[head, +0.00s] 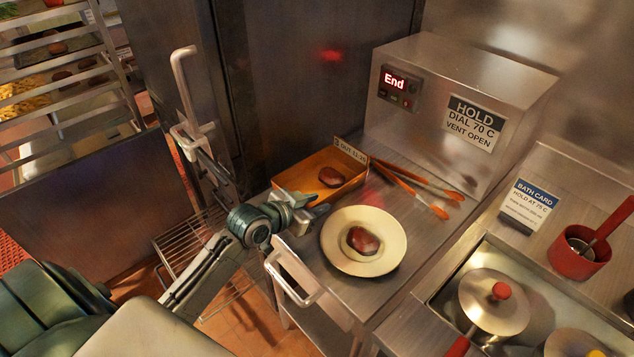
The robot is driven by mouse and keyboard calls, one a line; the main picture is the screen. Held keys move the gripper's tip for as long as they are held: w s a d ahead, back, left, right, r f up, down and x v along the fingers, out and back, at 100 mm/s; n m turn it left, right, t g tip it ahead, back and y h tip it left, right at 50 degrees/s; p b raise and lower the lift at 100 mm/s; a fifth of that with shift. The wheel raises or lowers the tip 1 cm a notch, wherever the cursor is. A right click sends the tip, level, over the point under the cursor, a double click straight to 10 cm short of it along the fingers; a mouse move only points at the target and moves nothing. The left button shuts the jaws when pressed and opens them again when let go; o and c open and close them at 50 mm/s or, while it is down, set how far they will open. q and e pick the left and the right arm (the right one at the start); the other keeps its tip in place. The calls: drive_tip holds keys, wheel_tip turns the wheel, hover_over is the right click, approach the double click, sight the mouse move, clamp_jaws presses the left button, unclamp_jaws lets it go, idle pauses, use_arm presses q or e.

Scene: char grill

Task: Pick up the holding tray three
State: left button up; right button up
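A shallow orange-brown tray (290,184) sits on the steel counter, with one dark red-brown piece of meat (332,177) in it. A small tag (350,152) stands at its back right edge and seems to begin with a 3. My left gripper (306,208) is at the tray's front edge, between the tray and the plate. I cannot tell whether it touches the tray or how far its fingers are apart. My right gripper is not in view.
A cream plate (364,262) with another piece of meat is right of my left gripper. Orange-handled tongs (415,186) lie behind it. A steel hold unit (455,100) reading "End" stands at the back. A door handle (184,95) and counter rail (290,285) stick out nearby.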

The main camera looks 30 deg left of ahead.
use_arm(q)
drive_tip(key=shift+w+d+f, duration=0.1)
drive_tip(key=shift+w+d, duration=0.05)
drive_tip(key=shift+w, duration=0.15)
drive_tip(key=shift+c, duration=0.2)
clamp_jaws()
